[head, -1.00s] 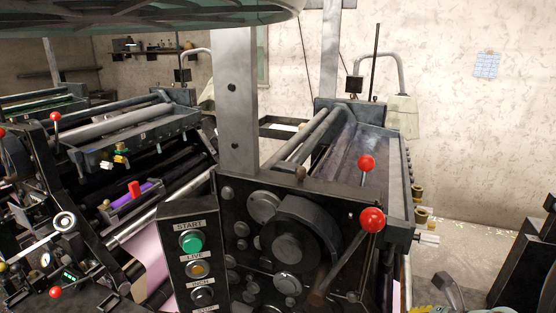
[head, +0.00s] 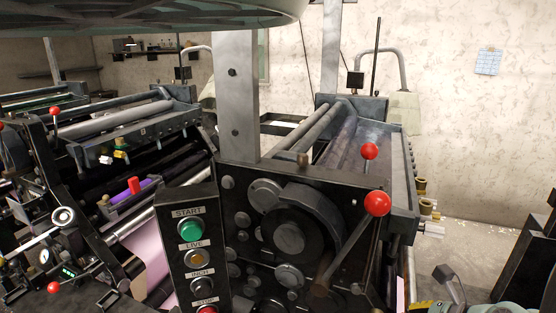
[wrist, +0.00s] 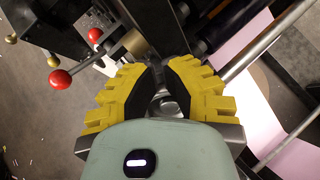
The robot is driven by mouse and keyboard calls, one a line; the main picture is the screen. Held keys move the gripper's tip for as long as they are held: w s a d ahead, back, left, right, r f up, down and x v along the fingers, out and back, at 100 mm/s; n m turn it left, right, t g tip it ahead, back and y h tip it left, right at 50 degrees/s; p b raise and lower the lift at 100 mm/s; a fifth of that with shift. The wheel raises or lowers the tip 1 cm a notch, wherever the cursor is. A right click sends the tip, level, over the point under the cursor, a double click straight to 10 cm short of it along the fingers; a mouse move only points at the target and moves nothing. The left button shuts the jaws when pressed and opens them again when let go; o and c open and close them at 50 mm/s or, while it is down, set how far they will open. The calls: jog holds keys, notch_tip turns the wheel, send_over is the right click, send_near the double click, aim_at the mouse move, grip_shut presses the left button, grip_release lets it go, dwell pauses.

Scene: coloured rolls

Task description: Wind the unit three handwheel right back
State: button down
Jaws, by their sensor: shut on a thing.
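My gripper (wrist: 163,78), with yellow ribbed fingers and black pads, is shut in the wrist view around a small grey metal part (wrist: 163,103) on the press. It appears to be the handwheel, mostly hidden between the fingers; no full rim shows. In the head view only a sliver of yellow finger (head: 420,306) shows at the bottom edge, right of the near press unit (head: 290,190). I cannot read a unit number on this press.
Red-knobbed levers (head: 377,204) rise from the near unit, and one red ball (wrist: 60,79) is close left of my fingers. The control box (head: 190,250) stands in front. Another press unit (head: 135,133) is at left.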

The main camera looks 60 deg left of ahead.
jog(key=shift+s+d+f, duration=0.15)
jog(key=shift+s+f, duration=0.1)
jog(key=shift+s, duration=0.25)
jog(key=shift+s+r, duration=0.15)
jog(key=shift+r, duration=0.2)
jog(key=p+v, duration=0.3)
jog(key=v, duration=0.1)
jog(key=shift+r, duration=0.4)
jog(key=shift+d+r, duration=0.3)
jog(key=shift+d, duration=0.2)
